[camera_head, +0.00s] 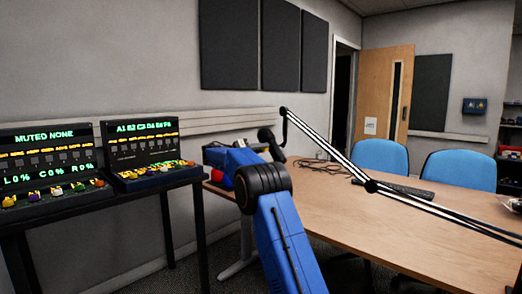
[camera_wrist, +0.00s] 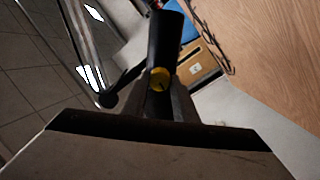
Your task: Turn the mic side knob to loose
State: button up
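The mic is a black cylinder (camera_wrist: 164,38) in the middle of the wrist view, with a round yellow side knob (camera_wrist: 159,79) with a dark mark at its lower end. My gripper (camera_wrist: 161,92) points at the knob, its two dark fingers close together on either side just below it. I cannot tell whether they touch it. In the head view the black mic (camera_head: 267,135) hangs at the end of the boom arm (camera_head: 330,152), over the desk's near left end. My gripper (camera_head: 250,147) is beside it, largely hidden; the knob does not show there.
A wooden desk (camera_head: 420,225) spreads to the right, with cables (camera_head: 318,164) and a dark keyboard (camera_head: 405,189) on it. Two blue chairs (camera_head: 380,157) stand behind it. Two control panels (camera_head: 150,150) with coloured knobs are on a black stand at left.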

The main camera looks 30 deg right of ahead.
jog(key=shift+n, duration=0.7)
jog(key=o, duration=1)
jog(key=shift+o, duration=0.2)
jog(key=shift+a, duration=0.1)
jog(key=s+a, duration=0.1)
jog(key=a, duration=1.6)
jog(key=shift+s, duration=0.4)
jog(key=shift+a+f, duration=0.1)
